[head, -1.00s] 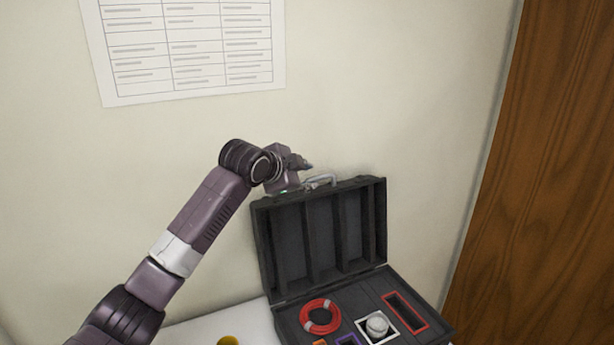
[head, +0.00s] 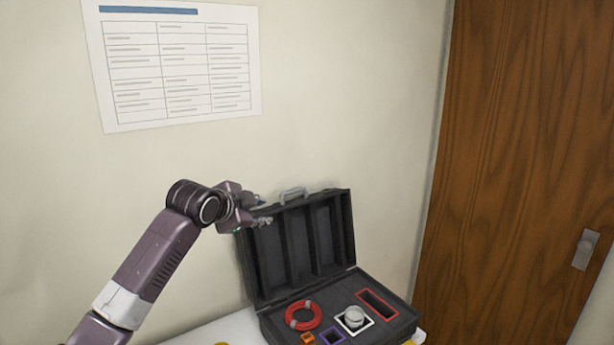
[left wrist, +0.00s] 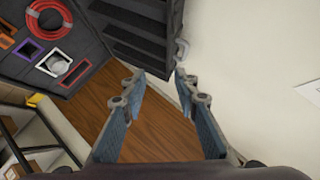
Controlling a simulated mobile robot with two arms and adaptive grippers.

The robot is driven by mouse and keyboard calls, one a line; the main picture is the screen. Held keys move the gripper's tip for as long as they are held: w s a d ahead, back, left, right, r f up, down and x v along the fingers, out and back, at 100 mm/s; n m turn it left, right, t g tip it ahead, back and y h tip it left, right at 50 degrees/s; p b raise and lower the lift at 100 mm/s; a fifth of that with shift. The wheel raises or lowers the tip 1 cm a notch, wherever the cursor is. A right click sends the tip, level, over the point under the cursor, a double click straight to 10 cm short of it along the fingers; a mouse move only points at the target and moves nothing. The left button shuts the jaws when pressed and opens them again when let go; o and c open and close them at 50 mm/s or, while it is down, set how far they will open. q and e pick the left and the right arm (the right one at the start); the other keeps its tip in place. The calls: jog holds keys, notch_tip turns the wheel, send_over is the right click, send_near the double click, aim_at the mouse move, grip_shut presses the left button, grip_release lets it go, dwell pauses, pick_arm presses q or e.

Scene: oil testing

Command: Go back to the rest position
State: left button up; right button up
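My left gripper (head: 262,211) is at the left upper edge of the open case lid, in front of it or beside it. In the left wrist view my left gripper (left wrist: 157,82) has its two fingers apart with nothing between them. The black case (head: 268,327) stands open on a white table, its lid upright. A red coil (head: 303,314) lies in its base and also shows in the left wrist view (left wrist: 48,34). My right gripper is in neither view.
The white table (head: 215,333) runs along the wall. A wooden door (head: 500,150) with a metal handle plate (head: 585,249) is at right. A printed chart (head: 175,65) hangs on the wall. A white-framed slot (head: 368,327) holds a round pale item.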

pick_arm(q)
jog(key=s+d+f+n+g, duration=0.1)
jog(key=s+f+n+g, duration=0.15)
jog(key=s+f, duration=1)
jog(key=s+f+n+g, duration=0.1)
jog(key=s+f+n, duration=0.2)
jog(key=s+f, duration=0.9)
jog(key=s+a+f+n+g+y, duration=0.1)
jog(key=s+a+f+n+g, duration=0.2)
jog(key=s, duration=0.7)
jog(key=s+a+f+n+y, duration=0.2)
jog(key=s+a+f, duration=0.2)
jog(key=s, duration=0.5)
jog(key=s+a+f+n+g+y, duration=0.1)
jog(key=s+a+f+n+g, duration=0.2)
jog(key=s, duration=0.7)
notch_tip(320, 180, down, 30)
jog(key=s+b, duration=0.2)
jog(key=s+a+f, duration=0.3)
jog(key=s+f, duration=1.3)
jog(key=shift+s+f+g+b, duration=0.25)
jog(key=shift+s+g+b, duration=0.1)
jog(key=shift+g, duration=0.1)
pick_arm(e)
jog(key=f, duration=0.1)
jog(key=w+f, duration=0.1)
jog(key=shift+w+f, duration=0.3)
